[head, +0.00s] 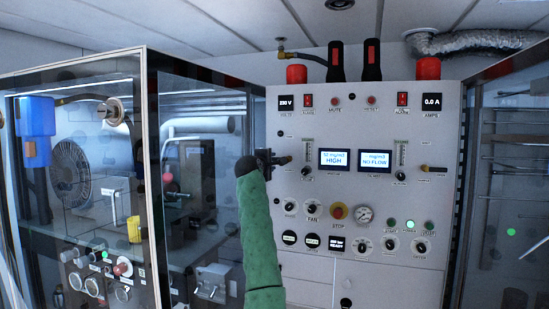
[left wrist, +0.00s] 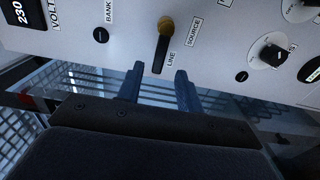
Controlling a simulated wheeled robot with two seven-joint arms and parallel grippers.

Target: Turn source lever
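The source lever (head: 285,160) is on the left part of the white panel, a black handle with a brass-coloured hub. My left gripper (head: 268,160) is just left of the lever in the head view, close to the panel. In the left wrist view the gripper (left wrist: 160,85) is open, its fingers on either side of the handle's end, with gaps showing. Contact is not visible. My right gripper is out of view.
The panel (head: 300,205) carries two lit displays (head: 354,161), several knobs and a red stop button (head: 338,211). A similar brass lever (head: 433,169) is at its right. A glass cabinet (head: 150,100) stands close on the left, and another (head: 505,180) on the right.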

